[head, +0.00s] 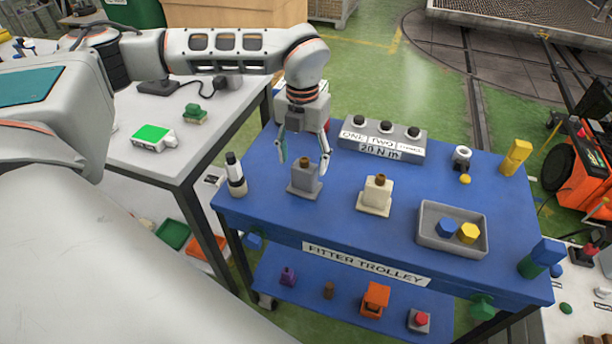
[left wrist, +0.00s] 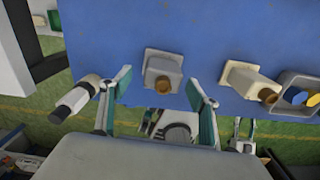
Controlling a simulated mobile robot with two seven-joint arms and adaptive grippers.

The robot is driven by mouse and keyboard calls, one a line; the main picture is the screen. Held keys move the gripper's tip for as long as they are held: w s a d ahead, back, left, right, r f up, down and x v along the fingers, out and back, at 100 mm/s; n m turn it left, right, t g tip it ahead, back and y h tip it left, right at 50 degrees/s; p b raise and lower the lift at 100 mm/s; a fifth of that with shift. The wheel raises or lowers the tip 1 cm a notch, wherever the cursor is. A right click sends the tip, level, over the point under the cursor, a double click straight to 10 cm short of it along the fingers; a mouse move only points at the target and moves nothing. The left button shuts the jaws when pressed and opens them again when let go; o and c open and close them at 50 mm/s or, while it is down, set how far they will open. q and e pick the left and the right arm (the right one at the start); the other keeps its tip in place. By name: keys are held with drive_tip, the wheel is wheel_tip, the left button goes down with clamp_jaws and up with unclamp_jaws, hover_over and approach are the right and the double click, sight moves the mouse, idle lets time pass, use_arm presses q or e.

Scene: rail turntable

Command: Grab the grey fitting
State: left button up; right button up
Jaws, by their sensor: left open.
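The grey fitting (head: 304,181) is a grey block on a wider base with a brown cap, upright at the left part of the blue trolley top. It also shows in the left wrist view (left wrist: 161,70), between the fingers. My left gripper (head: 304,155) points down just above and around the fitting's top. Its fingers (left wrist: 160,82) are apart, one on each side, with nothing gripped; contact is not visible. A similar cream fitting (head: 375,195) stands to the right. A small pronged shape low in the left wrist view may be my right gripper; its jaws are unclear.
A black-and-white bottle-like piece (head: 236,175) stands left of the fitting. A grey tray (head: 434,240) holds blue and yellow pieces. A grey three-button box (head: 383,137) stands behind. Blue surface between the two fittings is bare.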

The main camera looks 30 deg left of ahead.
sight(305, 176)
use_arm(q)
drive_tip(key=f, duration=0.4)
drive_tip(key=shift+s+d+f, duration=0.1)
drive_tip(key=shift+d+f, duration=0.15)
drive_tip(key=shift+f, duration=0.6)
drive_tip(key=c, duration=1.4)
